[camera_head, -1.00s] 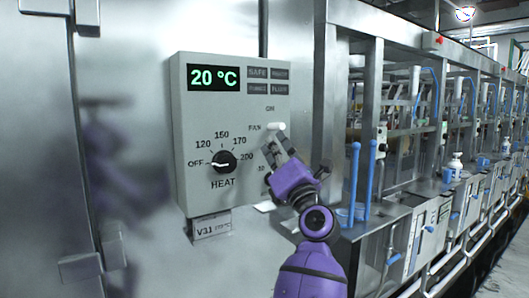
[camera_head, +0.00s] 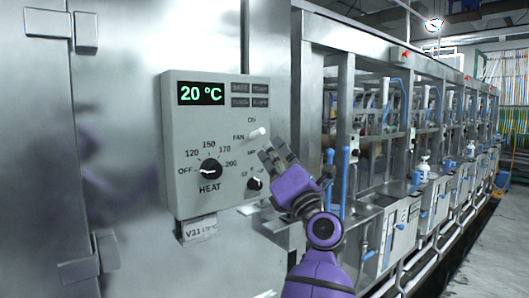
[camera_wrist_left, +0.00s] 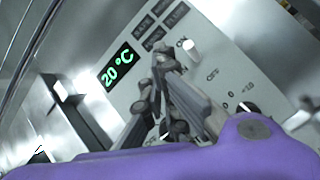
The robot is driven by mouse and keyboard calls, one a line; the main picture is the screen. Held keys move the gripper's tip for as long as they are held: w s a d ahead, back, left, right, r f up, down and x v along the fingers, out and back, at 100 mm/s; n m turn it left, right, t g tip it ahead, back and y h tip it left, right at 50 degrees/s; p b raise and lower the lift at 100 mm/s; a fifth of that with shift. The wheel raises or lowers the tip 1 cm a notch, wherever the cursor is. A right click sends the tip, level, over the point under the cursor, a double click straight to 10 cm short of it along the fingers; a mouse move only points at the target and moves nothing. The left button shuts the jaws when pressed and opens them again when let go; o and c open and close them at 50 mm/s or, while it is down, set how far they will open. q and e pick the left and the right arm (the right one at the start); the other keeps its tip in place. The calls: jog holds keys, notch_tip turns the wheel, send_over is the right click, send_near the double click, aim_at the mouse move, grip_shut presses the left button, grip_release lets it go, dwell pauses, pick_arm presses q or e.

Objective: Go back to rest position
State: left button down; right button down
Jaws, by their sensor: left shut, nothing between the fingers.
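My left gripper (camera_head: 270,150), on a purple arm, is in front of the lower right side of a grey control panel (camera_head: 221,124). Its fingers are shut and hold nothing. In the left wrist view the shut fingers (camera_wrist_left: 158,62) point toward the panel, between the green display (camera_wrist_left: 117,66) and the white fan switch (camera_wrist_left: 192,48). In the head view the fan switch (camera_head: 257,133) is just above the fingertips, and I cannot tell if they touch. The display (camera_head: 201,93) reads 20 °C. The heat knob (camera_head: 210,170) points to OFF. My right gripper is not in view.
A second, smaller knob (camera_head: 254,184) is at the panel's lower right, beside my gripper. A V11 label (camera_head: 199,228) hangs under the panel. A row of steel machines (camera_head: 400,190) with blue handles runs back at the right. Open floor (camera_head: 490,255) lies at the far right.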

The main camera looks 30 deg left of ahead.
pick_arm(q)
jog(key=shift+d, duration=0.2)
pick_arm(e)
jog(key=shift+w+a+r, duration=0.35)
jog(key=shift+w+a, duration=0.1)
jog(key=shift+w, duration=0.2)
